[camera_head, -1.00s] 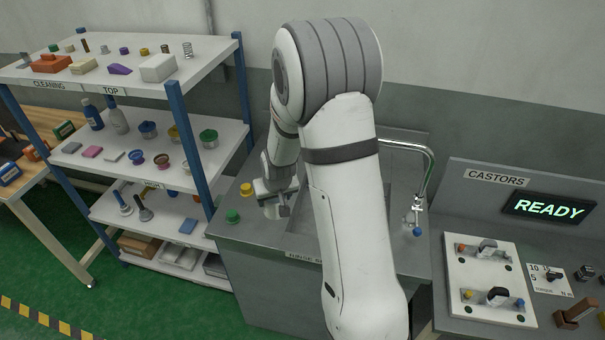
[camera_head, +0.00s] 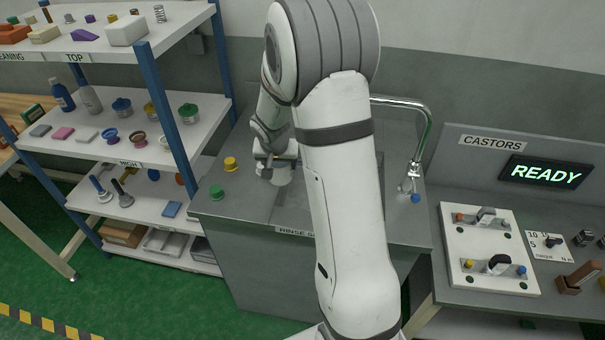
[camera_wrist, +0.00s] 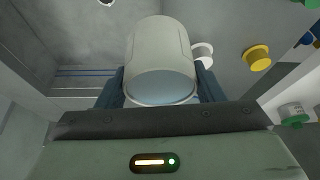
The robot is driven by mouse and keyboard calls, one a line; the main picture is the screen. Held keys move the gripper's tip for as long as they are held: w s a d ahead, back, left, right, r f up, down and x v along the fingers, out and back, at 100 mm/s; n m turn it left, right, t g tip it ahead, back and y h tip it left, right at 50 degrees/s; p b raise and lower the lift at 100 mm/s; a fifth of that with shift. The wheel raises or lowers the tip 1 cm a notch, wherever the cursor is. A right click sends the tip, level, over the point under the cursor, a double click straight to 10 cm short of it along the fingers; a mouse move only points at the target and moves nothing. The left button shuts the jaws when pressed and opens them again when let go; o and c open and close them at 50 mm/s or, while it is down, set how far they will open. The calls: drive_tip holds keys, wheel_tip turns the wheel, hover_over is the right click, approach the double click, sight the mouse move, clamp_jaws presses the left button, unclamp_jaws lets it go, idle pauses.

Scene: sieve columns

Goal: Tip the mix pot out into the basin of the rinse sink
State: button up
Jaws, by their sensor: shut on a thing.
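My gripper (camera_head: 274,158) is shut on a pale grey-white pot (camera_head: 282,175), held at the left side of the rinse sink's basin (camera_head: 288,208). In the wrist view the pot (camera_wrist: 160,50) sits between the two dark blue fingers (camera_wrist: 160,88), with its handle to the right. Its near round end looks pale blue; I cannot tell whether that is contents or bare surface. In the head view the pot looks about upright. My arm hides much of the basin. The tap (camera_head: 416,150) arches over the sink's right side.
A stocked shelf rack (camera_head: 150,60) stands further left. The castors bench (camera_head: 455,290) with a READY display (camera_head: 545,173) is at the right.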

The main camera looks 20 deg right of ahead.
drive_tip(key=d+f+m+t, duration=0.1)
drive_tip(key=d+m, duration=0.5)
drive_tip(key=d, duration=0.2)
drive_tip(key=shift+w+f+m+b, duration=0.3)
drive_tip(key=shift+w+f, duration=0.1)
drive_tip(key=shift+p, duration=0.4)
drive_tip(key=t+p, duration=0.1)
drive_tip(key=p, duration=0.3)
drive_tip(key=shift+d+y, duration=0.1)
drive_tip(key=shift+y, duration=0.2)
drive_tip(key=p, duration=0.2)
drive_tip(key=shift+s+t+p, duration=0.1)
drive_tip(key=shift+t+p, duration=0.2)
drive_tip(key=shift+p, duration=0.05)
